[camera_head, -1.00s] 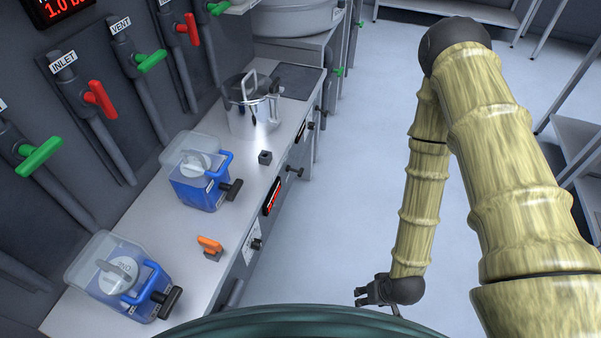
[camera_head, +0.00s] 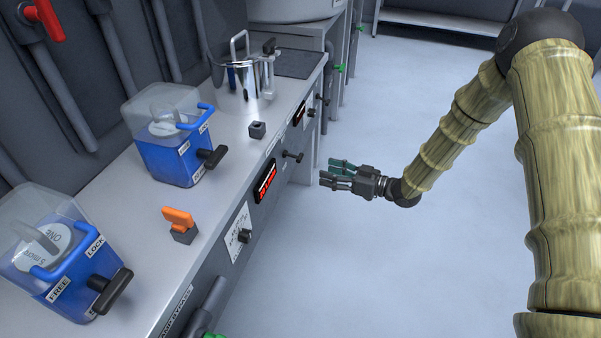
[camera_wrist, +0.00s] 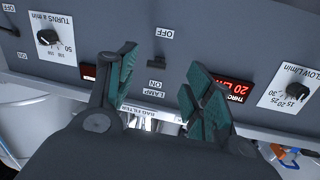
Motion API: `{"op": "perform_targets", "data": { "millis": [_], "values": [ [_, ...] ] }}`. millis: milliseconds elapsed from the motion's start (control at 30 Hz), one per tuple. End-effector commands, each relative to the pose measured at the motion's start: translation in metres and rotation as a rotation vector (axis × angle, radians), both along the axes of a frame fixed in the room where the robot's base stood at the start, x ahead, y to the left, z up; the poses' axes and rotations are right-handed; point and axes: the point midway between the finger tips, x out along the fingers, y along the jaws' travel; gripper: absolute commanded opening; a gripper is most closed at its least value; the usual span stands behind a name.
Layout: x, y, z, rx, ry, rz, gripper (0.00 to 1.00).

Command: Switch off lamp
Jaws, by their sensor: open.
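The lamp switch (camera_head: 292,156) is a small black lever on the counter's front panel, between two red displays. In the wrist view the dark lever (camera_wrist: 159,62) shows between the OFF label (camera_wrist: 165,33) and the ON and LAMP labels (camera_wrist: 156,90); I cannot tell clearly which way it is set. My gripper (camera_head: 330,172) is open and empty, off the front panel and to the right of the switch in the head view. In the wrist view its green-padded fingers (camera_wrist: 162,72) stand either side of the lever, apart from it. No lamp is clearly visible.
Red displays (camera_head: 265,184) flank the switch, with dials (camera_wrist: 48,37) further along the panel. The floor right of the counter is clear.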

Motion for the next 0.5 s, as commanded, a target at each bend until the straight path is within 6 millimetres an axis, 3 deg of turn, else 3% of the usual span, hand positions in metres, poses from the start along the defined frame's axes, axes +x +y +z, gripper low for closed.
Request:
{"op": "perform_targets", "data": {
  "millis": [100,300,500],
  "values": [
    [0.011,-0.003,0.004,0.022,-0.078,0.074,0.52],
    [0.016,-0.005,0.014,0.036,-0.132,0.139,0.52],
    [0.021,0.009,0.016,0.039,-0.138,0.147,0.52]
  ]
}}
